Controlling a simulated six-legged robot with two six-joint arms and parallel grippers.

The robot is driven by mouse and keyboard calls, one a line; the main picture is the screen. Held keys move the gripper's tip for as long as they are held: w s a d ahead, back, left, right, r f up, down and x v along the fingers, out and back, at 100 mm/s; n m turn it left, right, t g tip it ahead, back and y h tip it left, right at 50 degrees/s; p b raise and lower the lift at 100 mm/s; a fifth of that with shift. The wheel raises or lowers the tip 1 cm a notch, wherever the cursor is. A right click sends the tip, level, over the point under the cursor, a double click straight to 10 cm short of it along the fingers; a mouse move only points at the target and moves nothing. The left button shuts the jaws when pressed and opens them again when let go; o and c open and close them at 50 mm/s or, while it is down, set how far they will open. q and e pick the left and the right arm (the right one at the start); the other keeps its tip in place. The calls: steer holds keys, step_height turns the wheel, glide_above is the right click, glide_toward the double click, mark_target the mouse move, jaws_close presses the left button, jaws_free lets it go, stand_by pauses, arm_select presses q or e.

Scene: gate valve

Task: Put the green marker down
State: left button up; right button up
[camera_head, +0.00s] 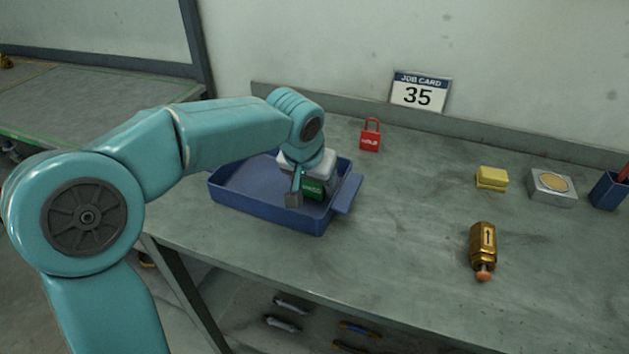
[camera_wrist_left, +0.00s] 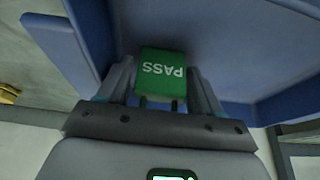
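The green marker (camera_head: 313,187) is a small green block. Its face reads PASS in the left wrist view (camera_wrist_left: 162,74), where it appears upside down. My left gripper (camera_head: 298,190) is at the blue tray (camera_head: 236,198), low over its right part, with its fingers pointing down. The two fingers (camera_wrist_left: 163,80) stand close on either side of the marker and appear shut on it. The near finger hides part of the marker in the head view. I cannot tell whether the marker's underside touches the tray floor. My right gripper is not in view.
A red padlock (camera_head: 370,136) stands behind the tray. A job card (camera_head: 420,92) reading 35 leans at the wall. To the right are a brass piece (camera_head: 483,249), a yellow block (camera_head: 491,179), a grey box (camera_head: 552,187) and a blue holder (camera_head: 607,191). The mid-bench is clear.

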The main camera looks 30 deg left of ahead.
arm_select(q)
steer(key=shift+r+p, duration=0.3)
steer(key=shift+r, duration=0.05)
steer(key=p+v, duration=0.1)
steer(key=v, duration=1)
steer(key=shift+r+p, duration=0.3)
steer(key=shift+p, duration=0.05)
steer(key=shift+s+d, duration=0.1)
steer(key=shift+s, duration=0.1)
